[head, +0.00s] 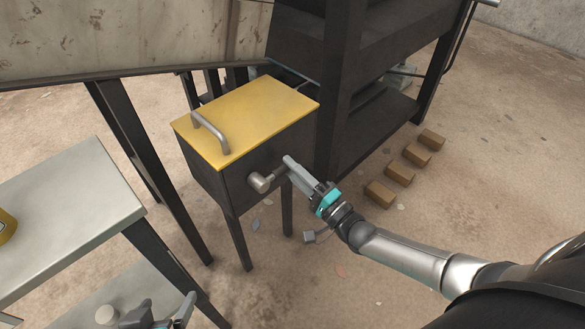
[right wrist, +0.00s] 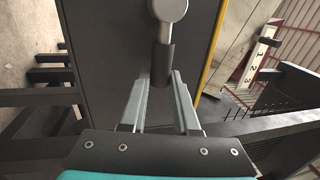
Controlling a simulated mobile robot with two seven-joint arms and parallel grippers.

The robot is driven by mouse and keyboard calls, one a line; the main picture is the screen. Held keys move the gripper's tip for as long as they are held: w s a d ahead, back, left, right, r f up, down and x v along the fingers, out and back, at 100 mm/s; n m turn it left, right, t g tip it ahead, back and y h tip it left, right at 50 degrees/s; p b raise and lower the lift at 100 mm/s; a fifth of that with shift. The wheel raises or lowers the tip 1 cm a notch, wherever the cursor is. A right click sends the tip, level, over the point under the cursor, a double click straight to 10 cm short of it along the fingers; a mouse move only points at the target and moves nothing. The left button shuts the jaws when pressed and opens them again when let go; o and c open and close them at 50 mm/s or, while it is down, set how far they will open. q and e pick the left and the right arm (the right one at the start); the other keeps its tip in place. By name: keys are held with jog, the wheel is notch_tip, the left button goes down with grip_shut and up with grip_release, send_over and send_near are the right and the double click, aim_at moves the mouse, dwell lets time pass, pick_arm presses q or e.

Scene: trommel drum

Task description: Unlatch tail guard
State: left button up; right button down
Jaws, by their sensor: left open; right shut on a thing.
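The tail guard is a dark box with a yellow lid (head: 245,115), which lies flat and shut, with a grey bar handle (head: 210,133) on top. A metal latch (head: 260,182) with a round hub sits on the box's front face. Its lever runs from the hub (right wrist: 171,8) to a dark grip end (right wrist: 165,62) in the right wrist view. My right gripper (head: 289,166) is shut on the latch lever, its fingers on either side of the grip. My left gripper (head: 168,318) is open and empty at the bottom left, partly cut off by the frame.
A grey table (head: 70,215) stands at left, with a yellow object (head: 5,226) cut off at the edge. A dark frame (head: 340,80) stands right beside the box. Several brown blocks (head: 398,174) lie on the floor at right. A numbered post (right wrist: 261,52) shows in the wrist view.

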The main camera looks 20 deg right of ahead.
jog(key=shift+f, duration=0.15)
jog(key=c, duration=0.7)
grip_release()
jog(key=shift+o, duration=0.2)
pick_arm(q)
jog(key=shift+s+a+f+n+g+y+p, duration=0.15)
jog(key=shift+s+a+g+y+p, duration=0.3)
jog(key=shift+s+a+g+p, duration=0.4)
jog(key=shift+s+a+f+n+g+y+p, duration=0.15)
jog(key=shift+s+a+g+y+p, duration=0.35)
jog(key=shift+s+a+g, duration=0.65)
pick_arm(e)
jog(key=v, duration=1.5)
pick_arm(q)
jog(key=shift+w, duration=0.15)
pick_arm(e)
jog(key=shift+s+a, duration=0.1)
jog(key=shift+a, duration=0.05)
